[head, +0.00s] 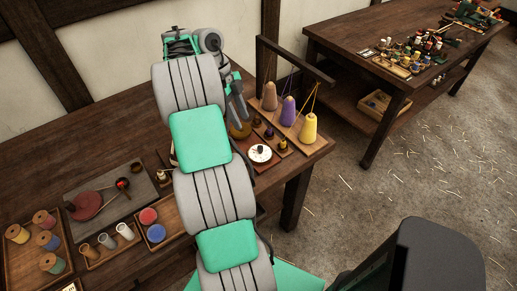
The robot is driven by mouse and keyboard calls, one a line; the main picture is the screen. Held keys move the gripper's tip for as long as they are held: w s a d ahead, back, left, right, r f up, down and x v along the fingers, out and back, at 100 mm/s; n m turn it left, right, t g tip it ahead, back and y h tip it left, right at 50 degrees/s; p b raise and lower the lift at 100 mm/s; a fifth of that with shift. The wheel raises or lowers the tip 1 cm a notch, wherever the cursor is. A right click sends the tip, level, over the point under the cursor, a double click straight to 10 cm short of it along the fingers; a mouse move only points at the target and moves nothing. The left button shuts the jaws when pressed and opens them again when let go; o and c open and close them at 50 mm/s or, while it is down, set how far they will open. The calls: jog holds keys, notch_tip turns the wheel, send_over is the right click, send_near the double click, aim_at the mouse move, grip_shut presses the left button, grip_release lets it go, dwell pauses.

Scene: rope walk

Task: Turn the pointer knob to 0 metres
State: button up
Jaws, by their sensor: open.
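A round white dial with a dark pointer knob (260,149) at its centre sits on a reddish-brown board (262,164) near the right end of the wooden bench. The dial's marks and the pointer's direction are too small to read. My gripper (238,112) is open, with dark fingers pointing down, above and slightly left of the dial. It appears apart from the knob and empty. My green and grey arm crosses the middle of the view and hides part of the bench left of the dial.
Brown, purple and yellow cones (309,128) on strings stand just behind the dial under a dark wooden frame (296,60). A small row of knobs or pegs (270,134) lies between. Spools (47,240) and cups (124,231) fill the bench's left. A second table (330,40) stands at right.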

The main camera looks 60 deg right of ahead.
aim_at(260, 147)
jog(key=s+f+m+b, duration=0.1)
jog(key=s+f+b, duration=0.1)
jog(key=f, duration=0.1)
jog(key=s+d+f+m+b, duration=0.1)
jog(key=s+f+m+b, duration=0.1)
jog(key=f+b, duration=0.1)
jog(key=s+f+m+y+b, duration=0.1)
jog(key=s+f+b, duration=0.1)
jog(key=f, duration=0.3)
jog(key=shift+s+d+f+m+b, duration=0.15)
jog(key=shift+m+b, duration=0.15)
jog(key=shift+b, duration=0.4)
jog(key=shift+c, duration=0.3)
grip_shut()
